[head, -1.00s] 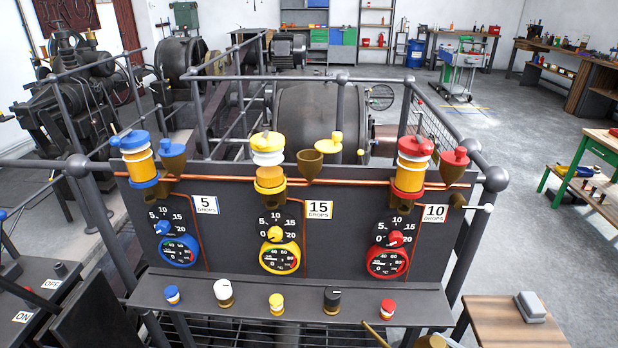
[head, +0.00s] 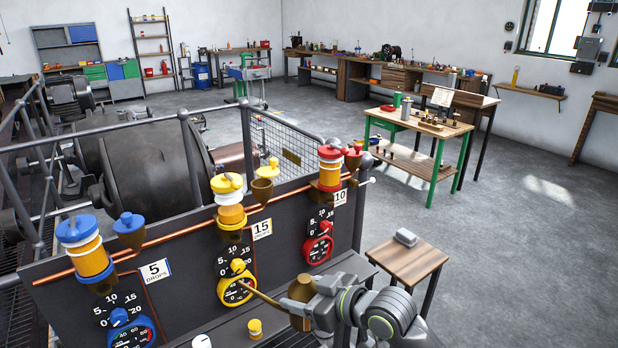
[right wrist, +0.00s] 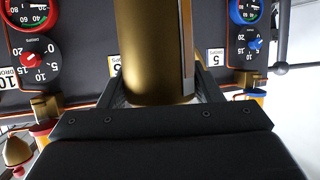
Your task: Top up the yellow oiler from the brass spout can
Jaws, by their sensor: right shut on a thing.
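My right gripper (head: 312,298) is shut on the brass spout can (head: 301,291); the can (right wrist: 155,50) fills the middle of the right wrist view between the fingers. Its thin spout (head: 262,298) points left and up, its tip overlapping the yellow gauge in the picture. The yellow oiler (head: 231,213) stands at the panel's top middle, with a yellow cap, a pale upper band and amber below. My left gripper is out of view.
A blue oiler (head: 88,259) stands left and a red oiler (head: 330,166) right, both with lidded cups. A copper pipe runs along the panel's top.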

